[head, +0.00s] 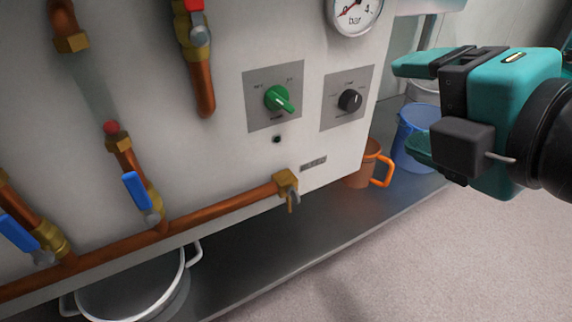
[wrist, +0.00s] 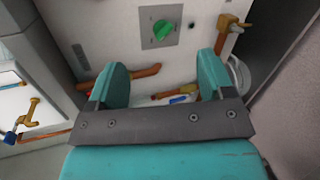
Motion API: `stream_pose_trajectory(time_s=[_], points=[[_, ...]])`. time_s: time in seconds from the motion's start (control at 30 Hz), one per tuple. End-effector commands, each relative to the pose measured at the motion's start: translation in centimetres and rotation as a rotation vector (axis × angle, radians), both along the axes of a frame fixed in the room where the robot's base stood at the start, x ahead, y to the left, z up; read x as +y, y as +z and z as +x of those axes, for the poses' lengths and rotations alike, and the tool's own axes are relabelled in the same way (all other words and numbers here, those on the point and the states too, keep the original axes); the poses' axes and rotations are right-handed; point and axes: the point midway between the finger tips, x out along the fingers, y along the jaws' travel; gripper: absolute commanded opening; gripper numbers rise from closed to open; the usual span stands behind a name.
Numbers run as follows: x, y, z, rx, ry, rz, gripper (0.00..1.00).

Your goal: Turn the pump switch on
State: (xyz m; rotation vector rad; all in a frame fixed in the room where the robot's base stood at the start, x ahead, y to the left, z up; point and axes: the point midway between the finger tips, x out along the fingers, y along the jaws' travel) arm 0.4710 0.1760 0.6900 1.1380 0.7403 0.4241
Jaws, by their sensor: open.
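A green rotary knob (head: 278,99) sits on a grey plate (head: 260,118) on the white panel; its pointer slants to the lower right in the head view. A black knob (head: 350,100) sits on a second grey plate to its right. The lettering on both plates is too small to read. My teal gripper (head: 412,108) is open and empty, to the right of both knobs and apart from them. In the wrist view the green knob (wrist: 161,30) shows beyond the open fingers (wrist: 165,76), touched by neither. The black knob is not clear there.
A small dark indicator (head: 277,139) sits below the green knob. A pressure gauge (head: 355,14) is above the black knob. A copper pipe with a brass tap (head: 286,184) juts out lower down.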

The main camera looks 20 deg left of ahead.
Motion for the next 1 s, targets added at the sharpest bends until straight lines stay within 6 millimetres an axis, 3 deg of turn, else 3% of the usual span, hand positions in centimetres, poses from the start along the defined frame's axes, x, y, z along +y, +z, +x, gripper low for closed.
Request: stream_pose_trajectory(time_s=[0.03, 0.3, 0.57, 1.0], points=[[0.7, -3.7, -0.5, -0.087, 0.041, -0.023, 0.75], [2.9, -7.5, -2.4, -0.486, 0.169, -0.122, 0.75], [3.6, -7.5, -2.8, -0.61, 0.194, -0.154, 0.75], [6.6, -6.9, 0.1, -0.599, 0.175, -0.161, 0.75]])
